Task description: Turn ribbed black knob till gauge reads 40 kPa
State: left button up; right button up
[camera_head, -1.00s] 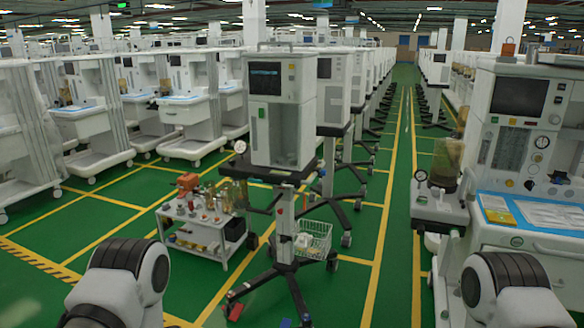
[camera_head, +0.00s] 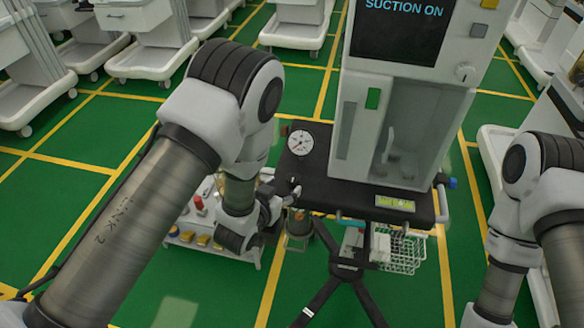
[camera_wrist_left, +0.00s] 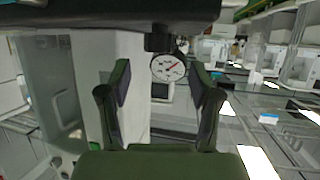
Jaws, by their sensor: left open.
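A round white-faced gauge (camera_head: 301,144) sits at the left edge of the black shelf of a suction unit. In the left wrist view the gauge (camera_wrist_left: 168,67) shows between the fingers, with a dark part (camera_wrist_left: 159,42) above it that may be the ribbed knob. The needle's reading is too small to tell. My left gripper (camera_head: 289,196) is beside the shelf's left edge, just below the gauge in the picture. In the left wrist view its two fingers (camera_wrist_left: 160,97) are apart with nothing held. My right arm enters at the right edge; its gripper is out of frame.
The suction unit (camera_head: 412,100) stands on the black shelf (camera_head: 335,195), its screen reading SUCTION ON. A wire basket (camera_head: 402,252) hangs below it. A low trolley (camera_head: 215,245) with bottles stands beneath my left arm. Open green floor lies at the lower left.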

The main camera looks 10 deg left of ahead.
aim_at(292, 179)
pick_arm(q)
jog(key=x, duration=0.4)
jog(key=p+x, duration=0.1)
jog(key=shift+w+d+r, duration=0.1)
jog(key=shift+w+d, duration=0.3)
jog(key=shift+w+f, duration=0.2)
jog(key=shift+w, duration=0.05)
jog(key=shift+w+a+f, duration=0.25)
jog(key=shift+w, duration=0.05)
jog(key=shift+s+d+r, duration=0.1)
jog(key=shift+s+d, duration=0.05)
jog(key=c, duration=1.2)
